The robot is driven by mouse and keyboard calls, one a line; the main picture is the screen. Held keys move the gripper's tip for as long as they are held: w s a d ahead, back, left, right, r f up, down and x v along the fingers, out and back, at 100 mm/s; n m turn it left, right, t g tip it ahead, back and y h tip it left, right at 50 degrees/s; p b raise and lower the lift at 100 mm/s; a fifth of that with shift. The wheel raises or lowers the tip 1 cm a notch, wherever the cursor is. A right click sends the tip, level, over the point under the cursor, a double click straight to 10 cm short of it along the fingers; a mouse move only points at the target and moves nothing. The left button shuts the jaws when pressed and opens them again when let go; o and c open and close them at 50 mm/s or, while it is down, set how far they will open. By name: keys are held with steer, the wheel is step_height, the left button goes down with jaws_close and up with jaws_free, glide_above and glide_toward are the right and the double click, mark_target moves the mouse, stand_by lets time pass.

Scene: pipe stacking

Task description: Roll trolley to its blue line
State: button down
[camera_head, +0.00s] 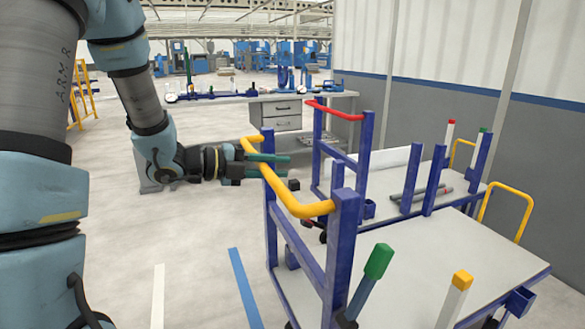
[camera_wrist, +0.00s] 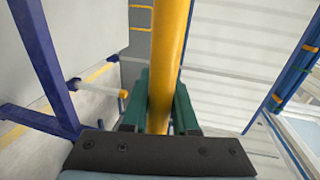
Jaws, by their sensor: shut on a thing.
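The near trolley (camera_head: 430,258) has a grey deck, blue posts and a yellow push handle (camera_head: 288,196). My gripper (camera_head: 268,165) has green fingers and is shut on the far part of this yellow handle. In the wrist view the yellow handle (camera_wrist: 168,55) runs between the two fingers of my gripper (camera_wrist: 160,108). A blue line (camera_head: 244,288) lies on the floor just left of the near trolley. The trolley's wheels are mostly hidden under the deck and below the picture's edge.
A second trolley with a red handle (camera_head: 334,110) stands close behind, with dark bars (camera_head: 418,193) on its deck. A white floor line (camera_head: 157,296) lies left of the blue one. A workbench with drawers (camera_head: 281,115) stands at the back. Open floor lies to the left.

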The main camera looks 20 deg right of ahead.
steer(key=shift+a+f, duration=0.1)
steer(key=shift+a, duration=0.7)
steer(key=c, duration=0.7)
jaws_free()
steer(key=shift+w, duration=0.1)
steer(key=a, duration=0.3)
steer(key=a+r+b, duration=0.1)
steer(key=a, duration=0.3)
steer(key=a+r, duration=0.1)
steer(key=a, duration=0.2)
steer(key=shift+w+a+r, duration=0.1)
steer(key=shift+w+a, duration=0.15)
steer(key=shift+a, duration=0.05)
steer(key=shift+w, duration=0.1)
